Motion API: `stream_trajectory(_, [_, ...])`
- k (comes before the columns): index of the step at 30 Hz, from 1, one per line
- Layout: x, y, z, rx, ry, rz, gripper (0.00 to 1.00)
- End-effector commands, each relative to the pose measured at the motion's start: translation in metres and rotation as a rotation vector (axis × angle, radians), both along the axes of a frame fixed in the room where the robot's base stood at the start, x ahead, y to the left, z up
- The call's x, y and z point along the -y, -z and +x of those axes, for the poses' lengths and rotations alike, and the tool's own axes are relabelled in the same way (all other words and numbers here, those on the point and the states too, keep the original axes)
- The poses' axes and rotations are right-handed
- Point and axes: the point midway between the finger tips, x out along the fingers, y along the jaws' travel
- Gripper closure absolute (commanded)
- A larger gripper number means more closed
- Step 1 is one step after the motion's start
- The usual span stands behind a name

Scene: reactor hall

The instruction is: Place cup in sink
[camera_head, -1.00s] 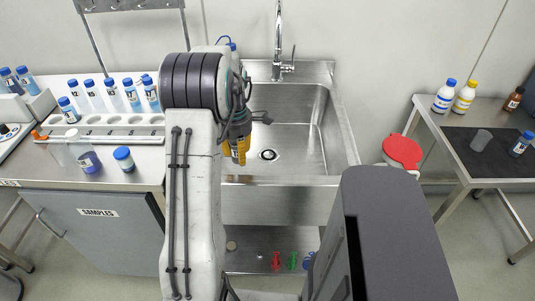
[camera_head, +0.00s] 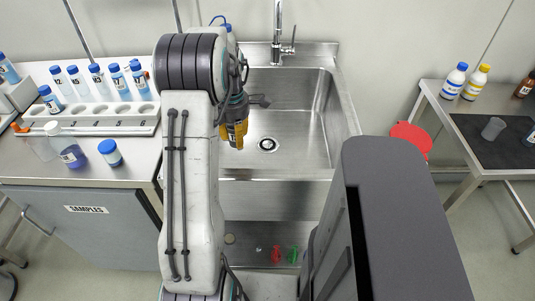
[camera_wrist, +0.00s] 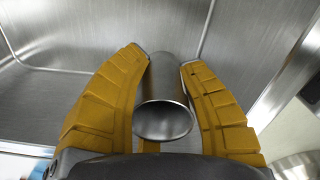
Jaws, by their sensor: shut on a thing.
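My gripper (camera_head: 236,138) has yellow fingers and hangs over the left part of the steel sink (camera_head: 300,110). In the wrist view my gripper (camera_wrist: 163,105) is shut on a plain grey cup (camera_wrist: 163,82), with one finger on each side and the cup's round end toward the camera. The sink's steel walls (camera_wrist: 75,35) show behind the cup. In the head view the held cup is hidden by my gripper and arm. I cannot tell whether the cup touches the sink bottom.
A tap (camera_head: 277,35) stands behind the basin. At left, a counter holds a white rack (camera_head: 90,125) with several blue-capped bottles. At right, a table (camera_head: 440,110) bears bottles and another grey cup (camera_head: 493,128). A red-lidded bin (camera_head: 411,138) stands between. The basin's middle and right are clear.

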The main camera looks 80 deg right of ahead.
Motion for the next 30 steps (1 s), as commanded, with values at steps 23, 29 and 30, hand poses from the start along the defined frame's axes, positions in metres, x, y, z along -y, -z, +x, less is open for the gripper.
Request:
stream_trajectory(23, [0.018, 0.079, -0.007, 0.000, 0.003, 0.002, 0.96])
stream_trajectory(29, [0.052, 0.100, -0.020, 0.000, 0.002, 0.002, 0.96])
stream_trajectory(30, [0.058, 0.104, -0.022, 0.000, 0.003, 0.002, 0.96])
